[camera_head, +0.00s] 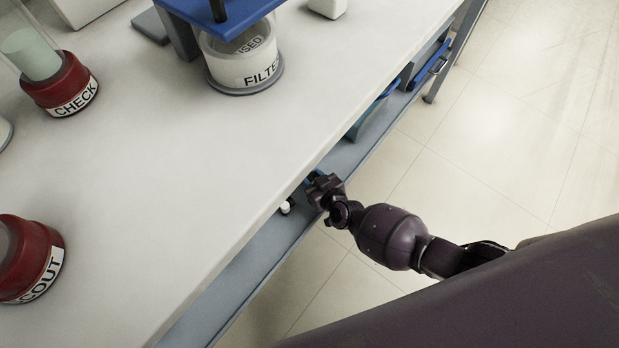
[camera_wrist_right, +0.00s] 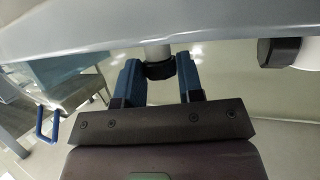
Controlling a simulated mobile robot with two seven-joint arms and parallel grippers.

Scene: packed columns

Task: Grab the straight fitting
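In the right wrist view, a fitting with a black collar and a pale tube (camera_wrist_right: 158,66) stands between the two blue fingers of my right gripper (camera_wrist_right: 160,68). The collar about fills the gap, and I cannot tell whether the fingers press on it. A second pale fitting with a black end (camera_wrist_right: 280,52) lies apart at the right. Which one is the straight fitting is not clear. In the head view my right gripper (camera_head: 313,181) reaches under the bench edge, its fingers partly hidden. A small white piece (camera_head: 286,207) shows beside it. My left gripper is not in view.
The bench top (camera_head: 170,185) overhangs a grey lower shelf (camera_head: 262,250). Blue bins (camera_head: 372,117) sit farther along the shelf. On top stand a filter jar (camera_head: 245,67) and red-based containers labelled CHECK (camera_head: 62,88) and one ending in COUT (camera_head: 30,258). The floor at right is clear.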

